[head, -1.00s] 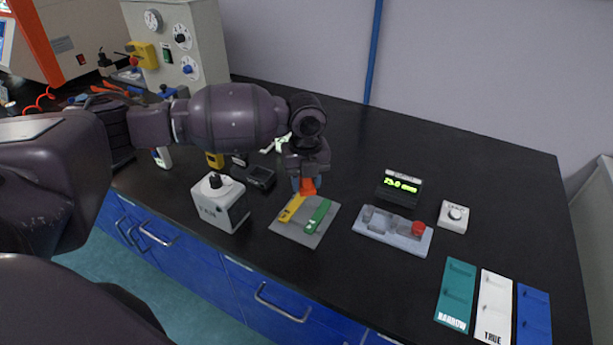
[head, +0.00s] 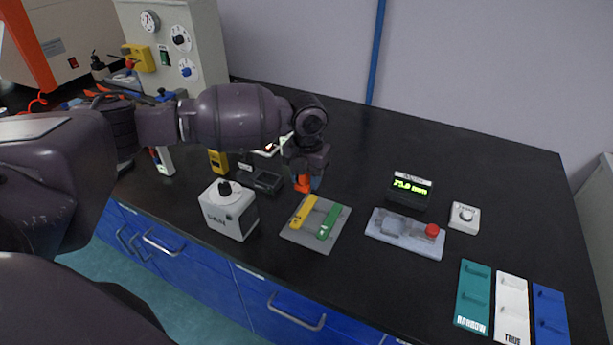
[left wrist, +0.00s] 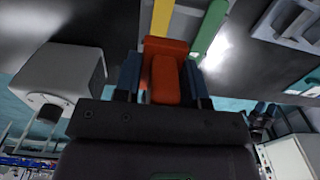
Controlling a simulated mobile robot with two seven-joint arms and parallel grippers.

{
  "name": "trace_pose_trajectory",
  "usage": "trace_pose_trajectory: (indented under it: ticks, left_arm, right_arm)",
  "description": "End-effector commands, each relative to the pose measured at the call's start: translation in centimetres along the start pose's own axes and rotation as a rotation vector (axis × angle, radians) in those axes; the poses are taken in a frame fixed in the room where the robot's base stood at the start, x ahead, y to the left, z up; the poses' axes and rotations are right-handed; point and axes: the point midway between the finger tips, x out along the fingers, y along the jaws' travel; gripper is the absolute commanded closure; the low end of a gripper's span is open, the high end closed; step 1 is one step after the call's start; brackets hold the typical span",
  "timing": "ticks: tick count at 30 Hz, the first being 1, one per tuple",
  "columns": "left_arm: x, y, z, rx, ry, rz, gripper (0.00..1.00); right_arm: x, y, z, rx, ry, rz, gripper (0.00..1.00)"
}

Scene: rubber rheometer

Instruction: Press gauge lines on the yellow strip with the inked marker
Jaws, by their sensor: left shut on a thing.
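The yellow strip (head: 303,212) lies on a grey plate (head: 294,236) beside a green strip (head: 329,222). My left gripper (head: 306,181) is shut on the orange-red marker (head: 302,185), just beyond the far edge of the plate. In the left wrist view the marker (left wrist: 166,75) sits between the blue fingers, and the yellow strip (left wrist: 162,16) and green strip (left wrist: 209,28) show past it. I cannot tell its exact height above the bench. The marker's inked face is hidden, and no lines can be made out on the yellow strip. My right gripper is not in view.
A white box with a black knob (head: 229,211) stands left of the plate. A grey fixture with a red knob (head: 404,235), a lit display (head: 410,190) and a small dial box (head: 464,217) stand right. Teal, white and blue panels lie at front right.

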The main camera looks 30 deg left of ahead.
Motion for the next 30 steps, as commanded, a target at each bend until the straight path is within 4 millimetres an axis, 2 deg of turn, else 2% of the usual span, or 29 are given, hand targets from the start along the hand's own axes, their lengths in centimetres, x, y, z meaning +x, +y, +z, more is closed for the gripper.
trace_pose_trajectory:
  ticks: [10,18,30]
  left_arm:
    - [-0.1,0.0,0.0,-0.002,-0.002,0.000,0.77]
    - [1.8,0.0,-0.1,-0.002,0.003,0.000,0.77]
    - [5.0,0.0,0.0,-0.002,0.003,0.000,0.77]
  right_arm:
    - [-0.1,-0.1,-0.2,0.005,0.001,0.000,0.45]
    - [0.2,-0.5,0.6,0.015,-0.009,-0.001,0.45]
    - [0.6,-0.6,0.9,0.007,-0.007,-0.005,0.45]
